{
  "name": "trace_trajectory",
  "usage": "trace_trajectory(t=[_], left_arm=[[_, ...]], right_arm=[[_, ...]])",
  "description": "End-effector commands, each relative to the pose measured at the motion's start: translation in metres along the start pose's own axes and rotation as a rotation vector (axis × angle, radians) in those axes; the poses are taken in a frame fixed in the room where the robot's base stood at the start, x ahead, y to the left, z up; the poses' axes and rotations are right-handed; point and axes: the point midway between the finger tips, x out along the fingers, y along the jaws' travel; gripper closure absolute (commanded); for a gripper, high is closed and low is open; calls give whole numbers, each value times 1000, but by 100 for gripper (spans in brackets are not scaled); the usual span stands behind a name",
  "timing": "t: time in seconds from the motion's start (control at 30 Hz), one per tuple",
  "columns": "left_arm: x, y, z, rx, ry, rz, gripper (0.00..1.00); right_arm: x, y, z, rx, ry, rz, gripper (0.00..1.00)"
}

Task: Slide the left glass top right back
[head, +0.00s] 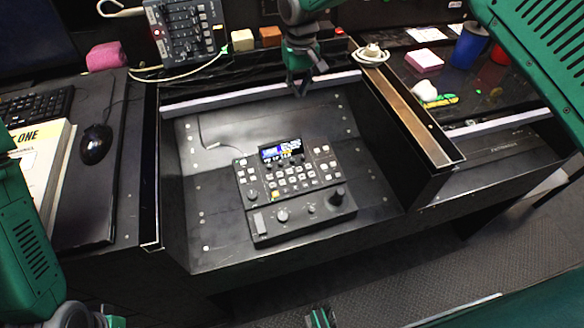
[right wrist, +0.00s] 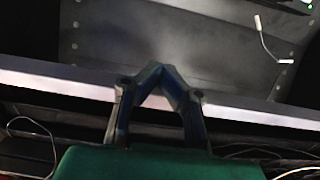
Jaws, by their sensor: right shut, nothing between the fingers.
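The left glass top (head: 225,82) is a dark, shiny panel at the far side of the left desk bay, with a pale bar (head: 220,98) along its near edge. The bay in front of it is uncovered. My right gripper (head: 301,88) points down at the right part of this bar, fingers together and empty. In the right wrist view the gripper's fingertips (right wrist: 160,72) meet and overlap the pale bar (right wrist: 50,86); I cannot tell whether they touch it.
A control panel (head: 290,185) with a lit screen sits in the open bay. A wooden-topped divider (head: 410,110) bounds it on the right. A mixer (head: 185,25), pink block (head: 106,56) and small blocks stand behind. A mouse (head: 97,143) lies left.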

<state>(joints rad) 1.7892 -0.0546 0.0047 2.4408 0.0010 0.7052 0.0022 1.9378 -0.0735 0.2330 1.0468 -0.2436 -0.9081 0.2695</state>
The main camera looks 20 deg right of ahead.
Motion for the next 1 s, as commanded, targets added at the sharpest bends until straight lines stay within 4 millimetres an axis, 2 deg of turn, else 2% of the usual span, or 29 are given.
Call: trace_trajectory(t=[0.27, 0.83, 1.0], left_arm=[[3, 0, 0, 0, 0, 0, 100], [40, 0, 2, 0, 0, 0, 100], [30, 0, 2, 0, 0, 0, 100]], right_arm=[[1, 0, -4, 1, 3, 0, 100], [3, 0, -46, 2, 6, 2, 100], [-2, 0, -40, 0, 1, 3, 100]])
